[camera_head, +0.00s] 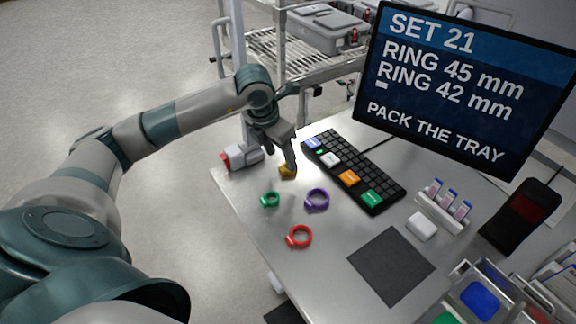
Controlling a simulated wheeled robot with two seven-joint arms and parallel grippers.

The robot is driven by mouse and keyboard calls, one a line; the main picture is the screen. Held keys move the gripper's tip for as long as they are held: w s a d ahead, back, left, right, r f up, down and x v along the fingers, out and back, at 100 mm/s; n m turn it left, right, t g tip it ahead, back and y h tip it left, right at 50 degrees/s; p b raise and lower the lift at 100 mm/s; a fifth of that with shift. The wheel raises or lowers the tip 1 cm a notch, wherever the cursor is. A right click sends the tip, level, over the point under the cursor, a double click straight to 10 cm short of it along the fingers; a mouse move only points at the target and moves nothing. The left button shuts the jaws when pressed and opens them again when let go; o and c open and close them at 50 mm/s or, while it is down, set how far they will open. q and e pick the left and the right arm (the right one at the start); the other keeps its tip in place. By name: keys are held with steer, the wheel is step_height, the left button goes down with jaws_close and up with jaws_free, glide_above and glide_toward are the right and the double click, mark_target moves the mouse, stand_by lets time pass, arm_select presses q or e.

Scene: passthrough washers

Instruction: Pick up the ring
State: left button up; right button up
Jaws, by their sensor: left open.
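Several coloured rings lie on the grey table. A yellow ring (287,172) is partly hidden by my left gripper (282,164). That gripper is open and points down, its fingertips right at the yellow ring; I cannot tell whether they touch it. A green ring (270,199) lies in front of it, a purple ring (317,200) to the right of the green one, and a red ring (299,237) nearer the front. A screen (455,80) reads "SET 21, RING 45 mm, RING 42 mm, PACK THE TRAY". My right gripper does not show.
A black keypad (352,171) stands just right of the gripper. A white-and-red device (240,157) sits at the table's left edge. A dark mat (391,266), a white block (422,227), a vial rack (440,212) and coloured bins (480,300) lie to the right.

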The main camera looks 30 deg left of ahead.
mark_target(282, 169)
arm_select(q)
steer(key=shift+w+f, duration=0.1)
stand_by(0.3)
steer(key=shift+w+d+f+p, duration=0.2)
steer(key=shift+w+f+p, duration=0.2)
steer(key=shift+p, duration=0.3)
steer(key=p+x, duration=0.1)
steer(key=x, duration=0.2)
steer(key=shift+w+p, duration=0.2)
steer(key=shift+p, duration=0.1)
steer(key=shift+w+f, duration=0.15)
steer(key=shift+f, duration=0.3)
steer(key=c, duration=1.1)
